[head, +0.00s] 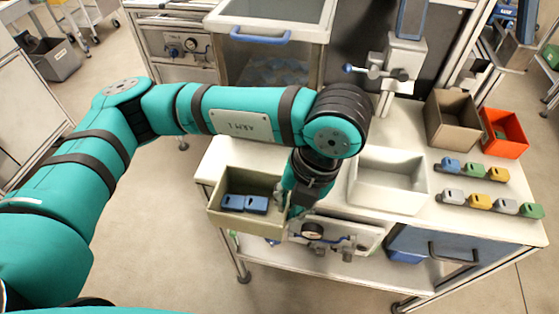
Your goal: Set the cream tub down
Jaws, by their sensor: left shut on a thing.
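The tub looks about level, over the left front corner of the white bench top (222,152). I cannot tell whether its base touches anything. My right gripper is not in view.
A whitish empty tray (388,190) stands right of my wrist. Beyond it are a brown bin (452,122), an orange bin (502,132) and two rows of coloured blocks (478,170). A vise-like fixture (395,65) stands behind. A strip of bench top behind the tub is bare.

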